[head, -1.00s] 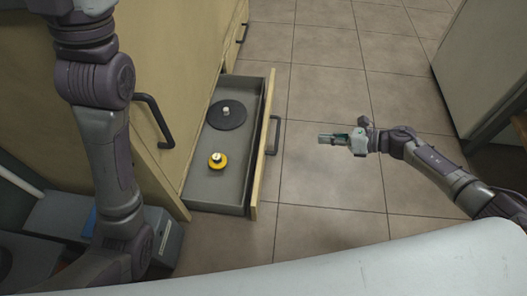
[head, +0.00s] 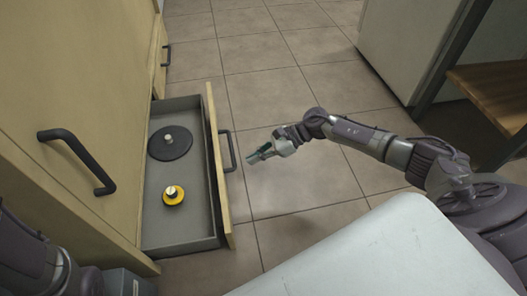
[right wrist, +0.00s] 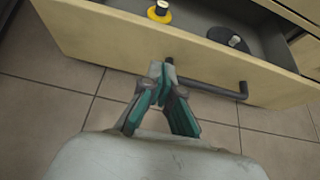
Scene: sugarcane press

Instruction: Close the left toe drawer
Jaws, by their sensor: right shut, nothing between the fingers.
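The toe drawer (head: 184,243) is pulled out low from the pale yellow cabinet, with a wooden front and a dark bar handle (head: 230,151). It holds a black disc (head: 170,143) with a light knob and a yellow round piece (head: 173,196). My right gripper (head: 252,159) is shut and empty, a little to the right of the handle in the head view. In the right wrist view its fingertips (right wrist: 169,63) overlap the left end of the handle (right wrist: 215,89); I cannot tell whether they touch. My left gripper is not in view; only part of my left arm shows.
Another dark handle (head: 78,160) is on the cabinet face (head: 70,75) above the drawer. A further handle (head: 167,55) is farther back. A pale cabinet (head: 408,45) and wooden shelf (head: 495,92) stand at right. The tiled floor (head: 265,62) between is clear.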

